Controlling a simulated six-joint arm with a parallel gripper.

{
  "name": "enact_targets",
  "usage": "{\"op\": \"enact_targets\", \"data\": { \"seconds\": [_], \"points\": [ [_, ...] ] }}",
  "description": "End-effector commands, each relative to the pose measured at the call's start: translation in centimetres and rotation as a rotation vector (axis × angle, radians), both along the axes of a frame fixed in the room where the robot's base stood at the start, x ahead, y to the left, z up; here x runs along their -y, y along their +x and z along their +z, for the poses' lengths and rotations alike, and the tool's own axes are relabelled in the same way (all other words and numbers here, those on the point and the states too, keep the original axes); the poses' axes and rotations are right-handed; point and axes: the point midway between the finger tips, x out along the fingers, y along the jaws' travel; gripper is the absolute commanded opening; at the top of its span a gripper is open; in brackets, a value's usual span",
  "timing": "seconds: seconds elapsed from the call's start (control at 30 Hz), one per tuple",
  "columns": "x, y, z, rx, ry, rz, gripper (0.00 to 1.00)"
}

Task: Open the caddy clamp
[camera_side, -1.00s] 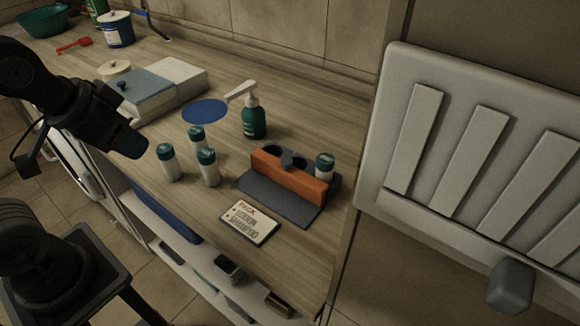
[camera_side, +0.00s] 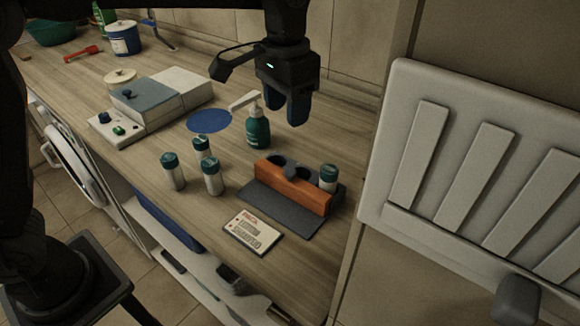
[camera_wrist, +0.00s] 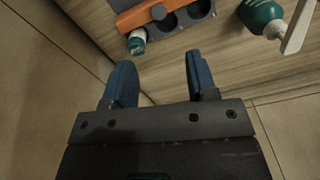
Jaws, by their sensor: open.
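Three teal-capped vials (camera_side: 203,172) stand left of the caddy. A green pump bottle (camera_side: 257,128) stands behind it, near my gripper. A label card (camera_side: 253,232) lies in front. A blue disc (camera_side: 209,121) and a white-and-grey device (camera_side: 143,108) lie farther left. A slatted white panel (camera_side: 470,170) is at right.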

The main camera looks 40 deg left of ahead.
Motion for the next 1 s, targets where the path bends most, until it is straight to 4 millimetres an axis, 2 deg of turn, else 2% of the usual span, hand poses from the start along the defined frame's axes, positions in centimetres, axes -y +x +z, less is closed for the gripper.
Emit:
{"op": "enact_targets", "data": {
  "seconds": [0.23,0.7,0.8,1.0],
  "points": [
    [0.5,0.4,-1.8,-0.013,0.005,-0.005,0.52],
    [0.4,0.3,-11.0,-0.014,0.004,-0.005,0.52],
    [0.4,0.3,-12.4,-0.012,0.003,-0.005,0.52],
    [0.4,0.3,-13.9,-0.011,0.003,-0.005,0.52]
  ]
}}
